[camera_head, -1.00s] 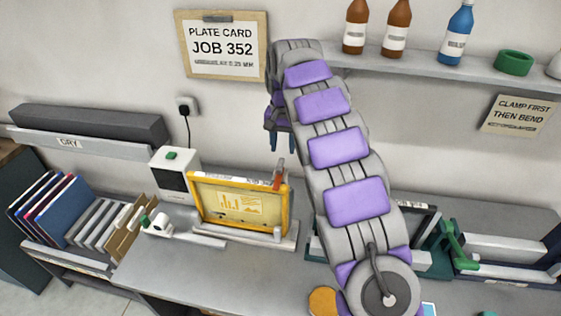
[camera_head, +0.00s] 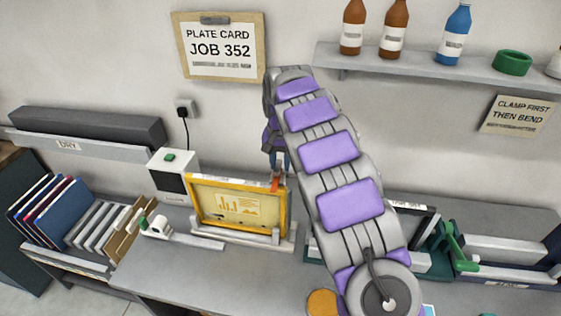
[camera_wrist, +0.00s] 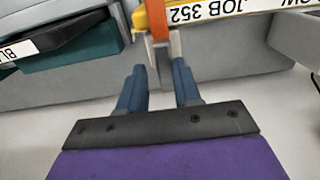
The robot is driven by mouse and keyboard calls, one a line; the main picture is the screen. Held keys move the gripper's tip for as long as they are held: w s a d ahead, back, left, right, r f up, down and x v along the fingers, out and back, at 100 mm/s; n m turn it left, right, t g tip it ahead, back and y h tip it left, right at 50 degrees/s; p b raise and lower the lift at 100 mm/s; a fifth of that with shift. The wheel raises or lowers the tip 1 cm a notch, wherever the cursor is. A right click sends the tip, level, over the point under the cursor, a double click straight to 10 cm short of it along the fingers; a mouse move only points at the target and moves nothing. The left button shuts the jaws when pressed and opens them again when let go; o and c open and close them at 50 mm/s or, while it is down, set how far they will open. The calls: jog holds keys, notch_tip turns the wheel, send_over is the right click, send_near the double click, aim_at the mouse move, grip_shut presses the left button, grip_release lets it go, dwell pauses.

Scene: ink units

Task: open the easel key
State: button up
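The easel key (camera_head: 275,184) is a small orange-red lever standing at the top right corner of the yellow framed plate on the easel (camera_head: 240,208). In the wrist view the orange key (camera_wrist: 175,46) stands upright beside a grey post at the end of the yellow frame (camera_wrist: 154,14). My gripper (camera_head: 279,163) hangs just above the key, with its fingers pointing down. In the wrist view my gripper (camera_wrist: 158,70) is open, its two blue fingers apart. The key lies just beyond the fingertips, roughly in line with the gap. I cannot tell whether they touch.
A white box with a green button (camera_head: 174,174) stands left of the easel. A teal unit with a green handle (camera_head: 452,243) stands to the right, partly behind my arm. A bottle shelf (camera_head: 430,70) is above.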

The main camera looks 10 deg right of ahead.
jog(key=shift+a, duration=0.45)
jog(key=c, duration=0.3)
jog(key=shift+a, duration=0.1)
grip_shut()
jog(key=shift+d, duration=0.2)
